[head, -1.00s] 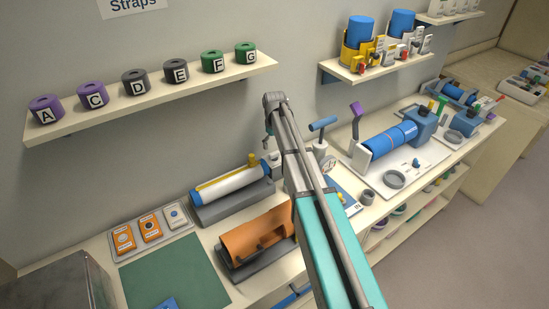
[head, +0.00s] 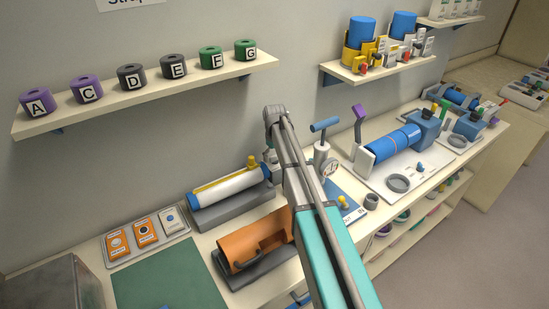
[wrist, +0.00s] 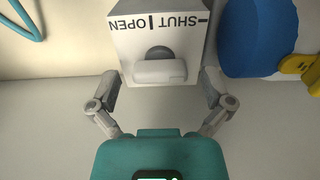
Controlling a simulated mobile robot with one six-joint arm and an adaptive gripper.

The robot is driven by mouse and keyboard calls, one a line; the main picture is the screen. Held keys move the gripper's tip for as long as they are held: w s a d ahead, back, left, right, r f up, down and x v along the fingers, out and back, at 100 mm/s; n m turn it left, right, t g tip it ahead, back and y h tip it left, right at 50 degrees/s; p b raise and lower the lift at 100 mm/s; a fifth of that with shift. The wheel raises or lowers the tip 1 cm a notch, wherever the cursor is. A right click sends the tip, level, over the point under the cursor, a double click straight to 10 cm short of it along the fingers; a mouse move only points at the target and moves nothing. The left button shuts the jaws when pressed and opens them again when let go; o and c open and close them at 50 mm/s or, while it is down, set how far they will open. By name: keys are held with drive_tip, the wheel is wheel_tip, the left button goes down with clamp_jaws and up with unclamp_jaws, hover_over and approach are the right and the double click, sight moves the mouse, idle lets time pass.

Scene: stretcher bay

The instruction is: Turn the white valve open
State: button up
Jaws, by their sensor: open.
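In the wrist view a white box (wrist: 128,48) bears the words SHUT and OPEN with line marks, upside down in the picture. The white valve handle (wrist: 158,72) lies crosswise on its face, in front of a round grey hub (wrist: 159,52). My gripper (wrist: 159,86) is open, one finger to each side of the handle. I see no finger touching it, and nothing is held. In the head view my arm hides my gripper and most of the valve area.
In the wrist view, a blue round body (wrist: 252,40) with a yellow part (wrist: 298,65) is close to the right finger. In the head view, a white-and-blue cylinder (head: 228,188) and an orange cylinder (head: 250,243) lie left of my arm.

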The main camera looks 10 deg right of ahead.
drive_tip(key=c, duration=1.1)
drive_tip(key=shift+m, duration=0.4)
drive_tip(key=m, duration=0.7)
drive_tip(key=shift+m, duration=0.4)
drive_tip(key=m, duration=0.4)
drive_tip(key=shift+m, duration=0.3)
drive_tip(key=m, duration=0.4)
drive_tip(key=shift+m, duration=0.4)
